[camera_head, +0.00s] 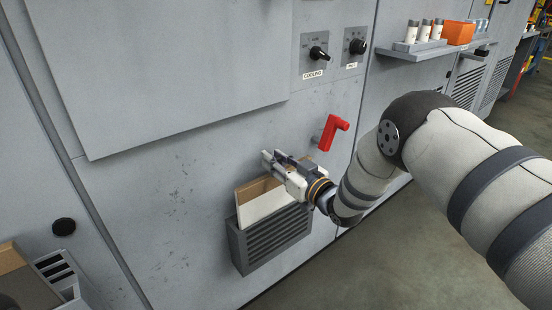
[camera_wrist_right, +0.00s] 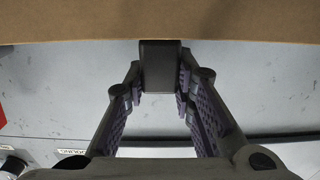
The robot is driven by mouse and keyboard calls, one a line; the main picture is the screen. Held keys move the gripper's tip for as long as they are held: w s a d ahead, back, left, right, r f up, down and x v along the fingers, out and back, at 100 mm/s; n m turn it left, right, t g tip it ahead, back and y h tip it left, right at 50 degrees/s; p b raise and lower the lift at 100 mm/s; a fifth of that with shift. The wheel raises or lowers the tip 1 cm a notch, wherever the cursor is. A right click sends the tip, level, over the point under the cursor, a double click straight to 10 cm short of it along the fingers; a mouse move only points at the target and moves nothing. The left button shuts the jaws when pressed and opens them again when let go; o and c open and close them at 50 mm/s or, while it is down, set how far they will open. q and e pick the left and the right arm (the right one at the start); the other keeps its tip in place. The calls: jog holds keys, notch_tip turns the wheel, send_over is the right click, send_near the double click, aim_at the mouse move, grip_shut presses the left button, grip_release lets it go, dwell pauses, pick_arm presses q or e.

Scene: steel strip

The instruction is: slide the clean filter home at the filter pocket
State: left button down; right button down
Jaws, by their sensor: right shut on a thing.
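The clean filter (camera_head: 262,206), a white panel with a brown cardboard frame, stands upright in the filter pocket (camera_head: 272,240), a grey louvred holder on the cabinet front. Its lower part is hidden behind the louvres and its upper part sticks out above the pocket rim. My right gripper (camera_head: 282,168) is at the filter's top edge, shut on its dark tab. In the right wrist view the tab (camera_wrist_right: 158,66) sits between the fingers, against the brown frame edge (camera_wrist_right: 160,22). My left gripper is not in view.
A red handle (camera_head: 332,130) juts from the cabinet just above my right gripper. Black knobs (camera_head: 318,53) are higher up. A shelf (camera_head: 420,45) with white bottles and an orange box is at upper right. Another brown-framed panel (camera_head: 25,275) stands in a grey holder at lower left.

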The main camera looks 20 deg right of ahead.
jog(key=shift+f, duration=0.2)
jog(key=c, duration=1.3)
grip_release()
jog(key=shift+r, duration=0.1)
jog(key=v, duration=1.2)
